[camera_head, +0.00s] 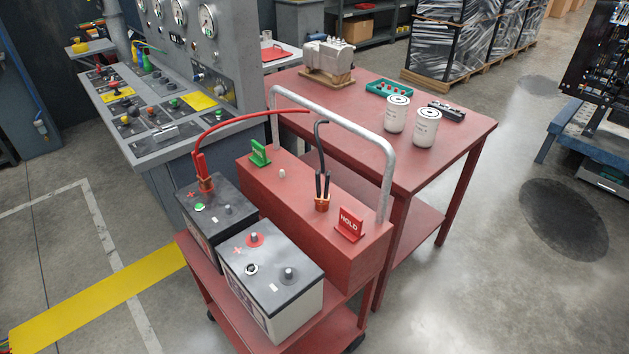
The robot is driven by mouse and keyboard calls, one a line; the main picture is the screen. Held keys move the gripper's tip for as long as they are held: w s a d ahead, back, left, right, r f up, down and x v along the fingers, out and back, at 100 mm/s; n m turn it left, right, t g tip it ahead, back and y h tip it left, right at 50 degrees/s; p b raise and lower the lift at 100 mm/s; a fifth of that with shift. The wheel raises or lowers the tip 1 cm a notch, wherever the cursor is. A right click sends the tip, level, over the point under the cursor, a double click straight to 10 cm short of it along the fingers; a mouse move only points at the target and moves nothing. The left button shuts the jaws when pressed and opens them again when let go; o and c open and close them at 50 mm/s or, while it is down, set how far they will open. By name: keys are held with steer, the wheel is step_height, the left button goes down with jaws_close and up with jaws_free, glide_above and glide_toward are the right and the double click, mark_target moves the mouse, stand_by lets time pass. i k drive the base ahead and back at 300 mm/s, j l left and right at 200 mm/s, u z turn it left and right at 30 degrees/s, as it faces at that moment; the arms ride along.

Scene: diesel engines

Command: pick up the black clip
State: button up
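The black clip (322,188) stands upright on top of the red box (300,207) of the cart. It has two black handles, copper-coloured jaws pointing down, and a black cable curving up from it towards the grey handle bar. A red clip (202,171) with a red cable stands on the left battery (216,208), near its red plus mark. My gripper is not in view.
The grey tubular handle (340,112) arches over the box behind the clip. A green sign (260,153) and a red HOLD sign (350,224) stand on the box. A second battery (272,268) sits in front. A red table (440,150) with white filters stands behind.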

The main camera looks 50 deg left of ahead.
mark_target(324, 198)
steer(key=i+u, duration=0.35)
steer(key=i+l+u, duration=0.1)
steer(key=i+u, duration=0.15)
steer(key=u, duration=0.15)
steer(key=i+l+u, duration=0.2)
steer(key=u, duration=0.15)
steer(key=i+u, duration=0.15)
steer(key=u, duration=0.25)
steer(key=i+u, duration=0.2)
steer(key=u, duration=0.15)
steer(key=i+l+u, duration=0.15)
steer(key=u, duration=0.25)
steer(key=i+l+u, duration=0.1)
steer(key=u, duration=0.3)
steer(key=i+l+u, duration=0.2)
steer(key=u, duration=0.15)
